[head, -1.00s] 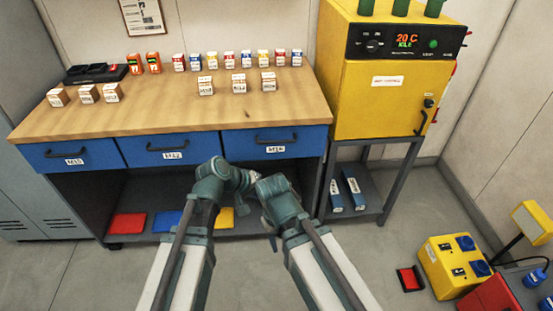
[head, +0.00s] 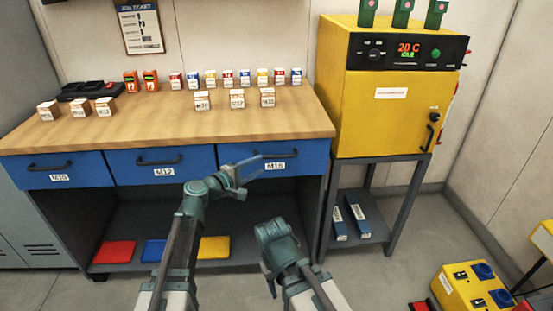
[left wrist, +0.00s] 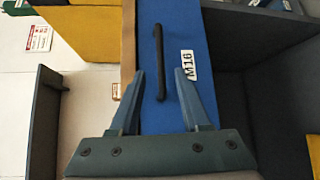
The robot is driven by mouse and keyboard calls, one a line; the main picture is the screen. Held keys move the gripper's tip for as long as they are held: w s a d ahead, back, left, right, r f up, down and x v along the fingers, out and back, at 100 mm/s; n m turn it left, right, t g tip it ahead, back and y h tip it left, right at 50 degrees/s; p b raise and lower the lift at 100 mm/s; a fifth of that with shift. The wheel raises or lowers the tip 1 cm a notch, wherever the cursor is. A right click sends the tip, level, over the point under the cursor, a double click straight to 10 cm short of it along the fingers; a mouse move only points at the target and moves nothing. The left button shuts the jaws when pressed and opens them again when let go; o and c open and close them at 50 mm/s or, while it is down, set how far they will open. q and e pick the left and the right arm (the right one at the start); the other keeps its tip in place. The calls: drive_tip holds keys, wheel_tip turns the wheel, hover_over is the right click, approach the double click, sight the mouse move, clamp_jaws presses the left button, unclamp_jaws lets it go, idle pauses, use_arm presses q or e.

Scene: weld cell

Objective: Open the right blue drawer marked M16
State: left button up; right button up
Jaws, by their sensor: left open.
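The right blue drawer (head: 307,158), marked M16, is shut under the right end of the wooden worktop. Its dark bar handle (left wrist: 158,62) and white M16 label (left wrist: 188,64) show in the left wrist view. My left gripper (head: 250,168) is in front of this drawer, its fingers pointing at the face. In the left wrist view the open left gripper (left wrist: 160,72) has one finger on each side of the handle, not visibly closed on it. In the head view the fingers partly cover the handle. My right arm is lower, in front of the bench; its fingers do not show clearly.
Two other blue drawers, M10 (head: 60,172) and M12 (head: 160,166), are shut to the left. Small boxes stand on the worktop (head: 170,122). A yellow oven (head: 385,115) on a stand is close on the right. Coloured trays lie on the lower shelf.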

sight(274, 157)
use_arm(q)
drive_tip(key=b+x, duration=0.1)
drive_tip(key=x, duration=0.9)
drive_tip(key=shift+w+d, duration=0.1)
drive_tip(key=shift+d, duration=0.1)
clamp_jaws()
idle(1.1)
